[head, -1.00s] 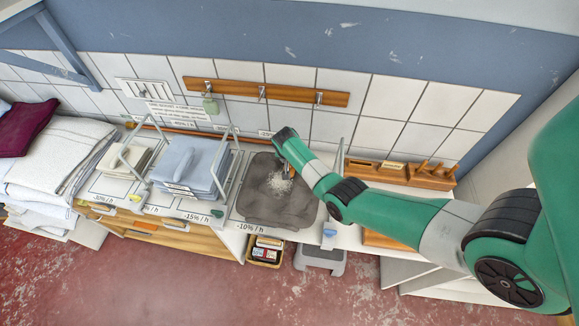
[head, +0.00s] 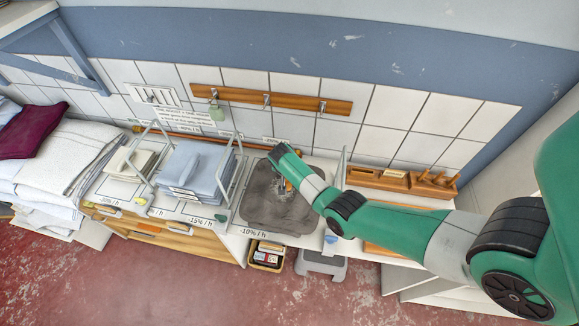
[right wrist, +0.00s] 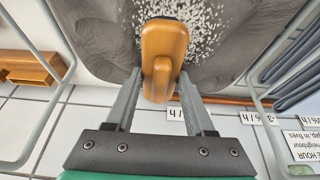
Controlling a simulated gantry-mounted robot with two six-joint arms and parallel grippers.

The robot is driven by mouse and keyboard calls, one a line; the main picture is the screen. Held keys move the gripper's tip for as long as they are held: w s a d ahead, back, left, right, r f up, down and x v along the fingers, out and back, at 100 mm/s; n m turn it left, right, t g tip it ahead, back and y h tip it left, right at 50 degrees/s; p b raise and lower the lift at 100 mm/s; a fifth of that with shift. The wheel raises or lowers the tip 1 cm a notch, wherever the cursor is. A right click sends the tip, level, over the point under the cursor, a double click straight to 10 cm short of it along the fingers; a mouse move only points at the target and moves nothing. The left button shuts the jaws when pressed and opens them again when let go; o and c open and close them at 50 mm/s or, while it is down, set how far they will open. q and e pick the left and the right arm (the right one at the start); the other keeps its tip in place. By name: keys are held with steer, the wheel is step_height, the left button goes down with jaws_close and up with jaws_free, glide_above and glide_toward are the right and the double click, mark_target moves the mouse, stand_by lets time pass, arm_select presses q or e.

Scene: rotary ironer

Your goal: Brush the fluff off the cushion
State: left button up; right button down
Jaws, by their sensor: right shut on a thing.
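The dark grey cushion (head: 285,219) lies on the worktop below my right arm, and it fills the top of the right wrist view (right wrist: 95,40). White specks of fluff (right wrist: 207,30) are scattered over it, densest around and to the right of the brush; in the head view the arm hides most of them. My right gripper (head: 284,186) is over the cushion, shut on the handle of an orange-brown wooden brush (right wrist: 163,45). The brush head is over the fluffy area; I cannot tell whether its bristles touch the cloth. My left gripper is not in view.
Wire racks with folded blue cloths (head: 190,168) and beige cloths (head: 130,160) stand left of the cushion. A wooden rack (head: 405,180) is at the back right. A hook rail (head: 270,97) is on the tiled wall. A small bin (head: 268,256) stands below the front edge.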

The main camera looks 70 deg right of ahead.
mark_target(286, 182)
steer(key=shift+s+a+f, duration=0.1)
steer(key=shift+a, duration=0.8)
steer(key=shift+s+a+f, duration=0.1)
steer(key=shift+a, duration=0.8)
